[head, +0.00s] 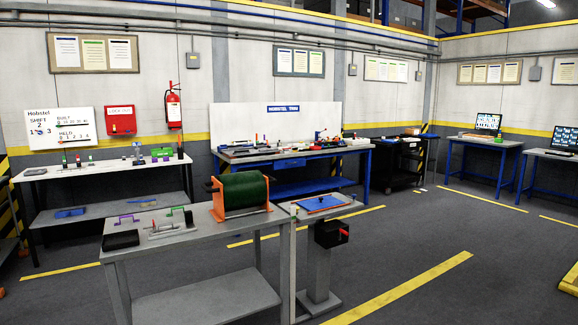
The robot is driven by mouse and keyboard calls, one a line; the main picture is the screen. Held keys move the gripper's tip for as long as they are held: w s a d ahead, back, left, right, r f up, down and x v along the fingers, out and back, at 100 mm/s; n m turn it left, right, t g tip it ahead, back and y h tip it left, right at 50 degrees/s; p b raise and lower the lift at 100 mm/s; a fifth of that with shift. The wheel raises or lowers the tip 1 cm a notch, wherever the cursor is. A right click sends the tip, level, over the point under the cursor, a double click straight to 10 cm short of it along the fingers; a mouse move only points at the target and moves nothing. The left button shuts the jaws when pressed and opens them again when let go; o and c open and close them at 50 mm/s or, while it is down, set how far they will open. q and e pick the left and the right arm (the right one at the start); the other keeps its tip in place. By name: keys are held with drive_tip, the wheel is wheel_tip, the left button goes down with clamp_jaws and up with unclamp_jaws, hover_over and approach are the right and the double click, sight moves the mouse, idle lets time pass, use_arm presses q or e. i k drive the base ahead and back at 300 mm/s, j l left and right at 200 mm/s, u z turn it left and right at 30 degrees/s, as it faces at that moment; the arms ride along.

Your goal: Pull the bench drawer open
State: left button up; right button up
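The workbench (365,160) with blue legs stands against the back wall, under a white board with a blue sign. Tools and small parts cover its top, and a blue shelf or tray-like part (305,187) sits beneath it. A nearer grey bench (190,246) holds a green roller in an orange frame (241,192). Neither of my grippers is in view.
A white-topped table (100,168) stands at the left wall.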

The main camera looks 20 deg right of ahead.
sight(280, 164)
drive_tip(key=i+l+z, duration=0.7)
drive_tip(key=i, duration=0.2)
drive_tip(key=i+l+z, duration=0.4)
drive_tip(key=i, duration=0.2)
drive_tip(key=i+z, duration=0.35)
drive_tip(key=i, duration=0.25)
drive_tip(key=i+z, duration=0.4)
drive_tip(key=i, duration=0.25)
drive_tip(key=i+j+z, duration=0.35)
drive_tip(key=i, duration=0.25)
drive_tip(key=i+l, duration=0.15)
drive_tip(key=i, duration=0.55)
drive_tip(key=i+l, duration=0.15)
drive_tip(key=i, duration=0.55)
drive_tip(key=i+j+u, duration=0.25)
drive_tip(key=i+u, duration=0.6)
drive_tip(key=i, duration=0.15)
drive_tip(key=i+u, duration=0.45)
drive_tip(key=i+l+u, duration=0.4)
drive_tip(key=i, duration=0.15)
drive_tip(key=i+j+u, duration=0.35)
drive_tip(key=i, duration=0.4)
drive_tip(key=i+l+u, duration=0.1)
drive_tip(key=i+u, duration=0.3)
drive_tip(key=i, duration=0.3)
drive_tip(key=i+l+u, duration=0.2)
drive_tip(key=i+u, duration=0.15)
drive_tip(key=i, duration=0.4)
